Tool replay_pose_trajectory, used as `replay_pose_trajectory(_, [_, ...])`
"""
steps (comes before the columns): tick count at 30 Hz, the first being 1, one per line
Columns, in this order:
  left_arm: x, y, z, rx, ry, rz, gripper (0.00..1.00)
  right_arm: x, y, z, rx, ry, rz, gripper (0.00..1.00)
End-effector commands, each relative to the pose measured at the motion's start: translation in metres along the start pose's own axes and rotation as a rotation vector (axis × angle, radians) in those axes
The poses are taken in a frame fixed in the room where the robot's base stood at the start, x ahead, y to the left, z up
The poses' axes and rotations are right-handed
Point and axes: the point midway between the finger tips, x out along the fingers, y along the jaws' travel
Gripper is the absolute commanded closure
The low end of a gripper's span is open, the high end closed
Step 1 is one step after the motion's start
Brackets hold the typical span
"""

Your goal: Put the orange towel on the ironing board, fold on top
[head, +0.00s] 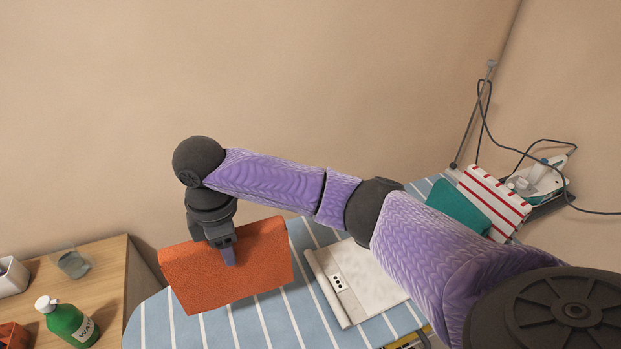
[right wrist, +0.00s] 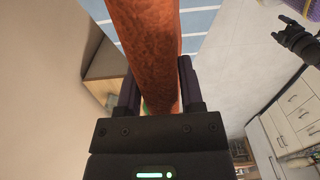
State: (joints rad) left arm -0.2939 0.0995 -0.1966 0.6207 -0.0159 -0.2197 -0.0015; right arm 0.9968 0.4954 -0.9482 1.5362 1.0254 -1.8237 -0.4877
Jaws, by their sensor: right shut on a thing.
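The orange towel (head: 265,265) is a folded, flat rectangle. My right gripper (head: 229,258) is shut on its upper edge, and the towel hangs upright, slightly tilted, over the left end of the ironing board (head: 155,325). The ironing board has a blue cover with white stripes. In the right wrist view the towel (right wrist: 150,40) stands between the two fingers of the right gripper (right wrist: 157,85). Whether its lower edge touches the board is not clear.
A white folded cloth with dark dots (head: 350,280) lies on the board right of the towel. Further right are a teal cloth (head: 460,208), a red-striped cloth (head: 495,195) and an iron (head: 540,180). A wooden table (head: 110,262) at left holds a green bottle (head: 70,325).

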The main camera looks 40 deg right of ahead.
Motion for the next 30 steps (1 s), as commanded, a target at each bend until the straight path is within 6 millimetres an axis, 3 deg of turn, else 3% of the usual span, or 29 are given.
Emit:
replay_pose_trajectory(2, [0.002,0.001,0.005,0.001,-0.009,0.001,0.17,0.006,0.000,0.000,0.000,0.000,-0.001,1.00])
replay_pose_trajectory(6, [0.010,0.003,0.013,0.001,-0.025,0.004,0.17,0.039,-0.001,0.000,0.001,-0.001,-0.003,1.00])
replay_pose_trajectory(15, [0.026,0.008,0.012,-0.002,-0.022,0.012,0.17,0.098,-0.001,0.000,0.000,-0.002,-0.001,1.00])
replay_pose_trajectory(26, [0.025,0.011,0.006,-0.005,-0.009,0.017,0.17,0.102,0.000,0.000,0.000,0.000,0.001,1.00])
replay_pose_trajectory(27, [0.025,0.011,0.006,-0.005,-0.009,0.017,0.17,0.102,0.000,0.000,0.000,0.000,0.001,0.45])
replay_pose_trajectory(30, [0.025,0.010,0.006,-0.005,-0.010,0.015,0.17,0.102,0.000,0.000,0.000,-0.001,0.001,0.24])
